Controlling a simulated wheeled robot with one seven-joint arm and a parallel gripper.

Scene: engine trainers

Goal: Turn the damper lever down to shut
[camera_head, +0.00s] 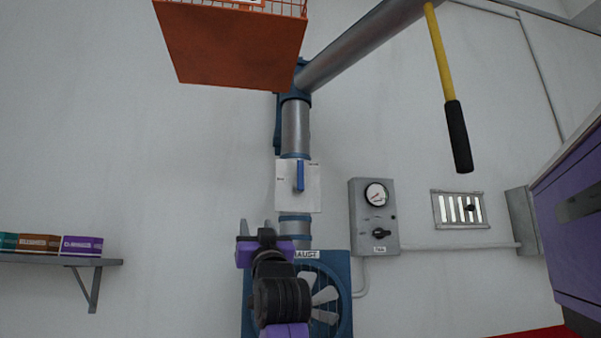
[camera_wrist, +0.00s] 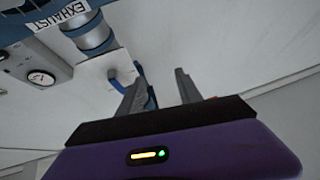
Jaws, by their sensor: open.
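The damper lever (camera_head: 300,176) is a blue handle standing roughly upright in the head picture, on a white plate (camera_head: 313,196) across the grey vertical duct (camera_head: 295,128). Small marks on the plate are too small to read. My gripper (camera_head: 256,228) is below and left of the lever, apart from it in the head view, with its fingers pointing up. In the wrist view the gripper (camera_wrist: 160,80) is open with nothing seen between its fingers. A blue part, probably the lever (camera_wrist: 117,86), shows beside and partly behind the left finger.
Below the plate is the exhaust fan (camera_head: 325,290), partly behind my arm. A grey gauge box (camera_head: 357,220) is to the right. An orange box (camera_head: 232,45) and a yellow handle with black grip (camera_head: 458,135) hang above. A shelf (camera_head: 60,260) is at left.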

